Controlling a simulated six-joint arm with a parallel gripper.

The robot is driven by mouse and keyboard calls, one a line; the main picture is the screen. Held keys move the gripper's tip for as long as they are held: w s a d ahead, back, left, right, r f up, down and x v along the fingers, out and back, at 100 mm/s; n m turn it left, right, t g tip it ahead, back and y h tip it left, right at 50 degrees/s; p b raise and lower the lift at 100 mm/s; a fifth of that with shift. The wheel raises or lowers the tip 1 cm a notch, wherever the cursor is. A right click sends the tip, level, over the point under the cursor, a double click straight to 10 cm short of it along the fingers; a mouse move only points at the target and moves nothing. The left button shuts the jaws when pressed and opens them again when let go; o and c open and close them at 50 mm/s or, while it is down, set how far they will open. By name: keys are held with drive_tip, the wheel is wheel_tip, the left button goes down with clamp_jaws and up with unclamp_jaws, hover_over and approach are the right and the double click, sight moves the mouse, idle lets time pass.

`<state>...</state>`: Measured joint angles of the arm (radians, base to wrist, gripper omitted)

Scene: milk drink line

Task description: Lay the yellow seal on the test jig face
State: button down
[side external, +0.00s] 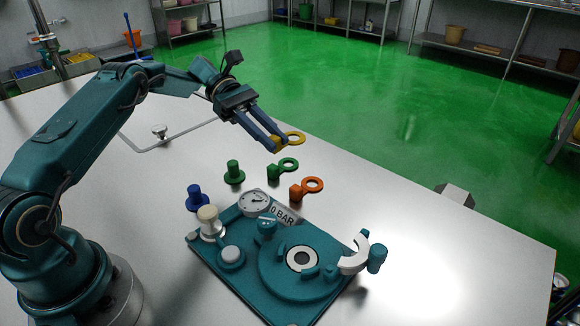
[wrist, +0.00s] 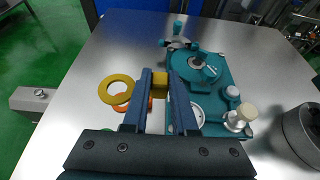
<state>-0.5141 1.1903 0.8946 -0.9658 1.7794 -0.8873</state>
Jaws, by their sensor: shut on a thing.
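The yellow seal (side external: 296,136) is a flat ring with a small block as its tab. My gripper (side external: 279,144) is shut on the block and holds the seal above the table, beyond the green and orange seals. In the wrist view the yellow ring (wrist: 103,91) sticks out left of the fingers, with the block between the fingertips (wrist: 160,85). The test jig (side external: 240,283) is a teal plate at the front. Its round face (side external: 302,258) has a pale ring around a dark centre. In the wrist view the jig (wrist: 222,85) lies to the right of the fingers.
An orange seal (side external: 312,185) and a green seal (side external: 288,164) lie behind the jig. A green knob (side external: 234,172) and a blue knob (side external: 196,198) stand beside them. The jig carries a gauge (side external: 254,202), a cream-topped knob (side external: 209,222) and a white curved clamp (side external: 354,258).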

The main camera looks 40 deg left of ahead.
drive_tip(key=shift+w+f, duration=0.1)
drive_tip(key=shift+f, duration=0.2)
drive_tip(key=shift+d+f, duration=0.2)
drive_tip(key=shift+f, duration=0.1)
drive_tip(key=s+d+m+g, duration=0.1)
drive_tip(key=s+d, duration=0.6)
drive_tip(key=d, duration=0.1)
wheel_tip(320, 180, up, 3)
drive_tip(key=m+g, duration=0.2)
drive_tip(key=g, duration=0.1)
hover_over(269, 270)
drive_tip(key=shift+t, duration=0.3)
drive_tip(key=shift+f, duration=4.4)
